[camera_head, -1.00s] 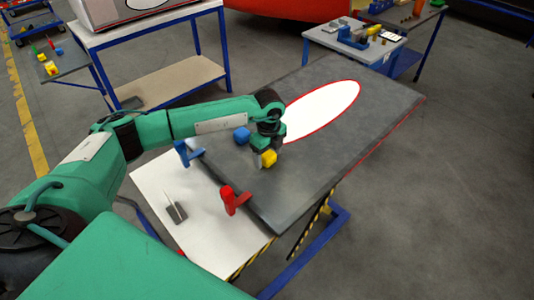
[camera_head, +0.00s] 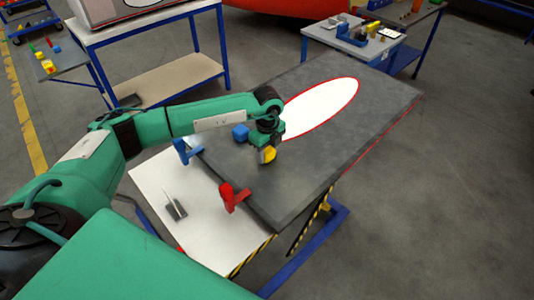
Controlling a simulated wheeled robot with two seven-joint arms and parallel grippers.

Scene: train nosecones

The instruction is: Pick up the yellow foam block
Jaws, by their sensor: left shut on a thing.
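The yellow foam block (camera_head: 267,155) is at the tip of my left gripper (camera_head: 265,149), over the dark grey panel (camera_head: 315,150). My left gripper is shut on the block. The arm partly hides the block's upper side, and I cannot tell whether the block touches the panel. My right gripper is not in view.
A blue block (camera_head: 241,132) sits on the panel just left of the gripper. A blue clamp (camera_head: 186,150) and a red clamp (camera_head: 232,197) stand at the panel's near edge. A dark tool (camera_head: 175,208) lies on the white table top (camera_head: 205,230). The panel's right part is clear.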

